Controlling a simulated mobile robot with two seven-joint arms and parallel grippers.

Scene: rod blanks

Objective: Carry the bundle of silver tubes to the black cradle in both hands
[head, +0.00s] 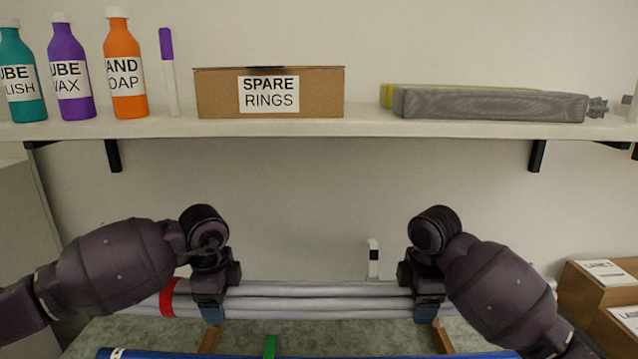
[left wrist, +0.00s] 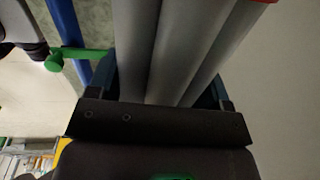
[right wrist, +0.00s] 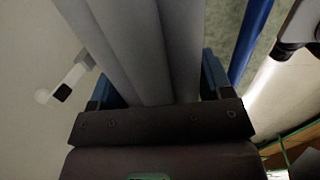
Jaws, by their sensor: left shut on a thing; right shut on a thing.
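The bundle of silver tubes (head: 320,300) runs left to right across the lower head view, with a red band (head: 168,298) near its left end. My left gripper (head: 212,312) is shut on the bundle just right of that band. My right gripper (head: 428,313) is shut on it further right. In the left wrist view the tubes (left wrist: 180,50) lie side by side between blue-padded fingers. The right wrist view shows the tubes (right wrist: 150,50) held likewise. I cannot make out the black cradle in any view.
A blue tube (head: 300,355) crosses the bottom edge, near a green upright (head: 270,346). A white post with a black band (head: 374,258) stands behind the bundle. Cardboard boxes (head: 600,285) are at the right. A shelf (head: 270,127) with bottles and a box hangs above.

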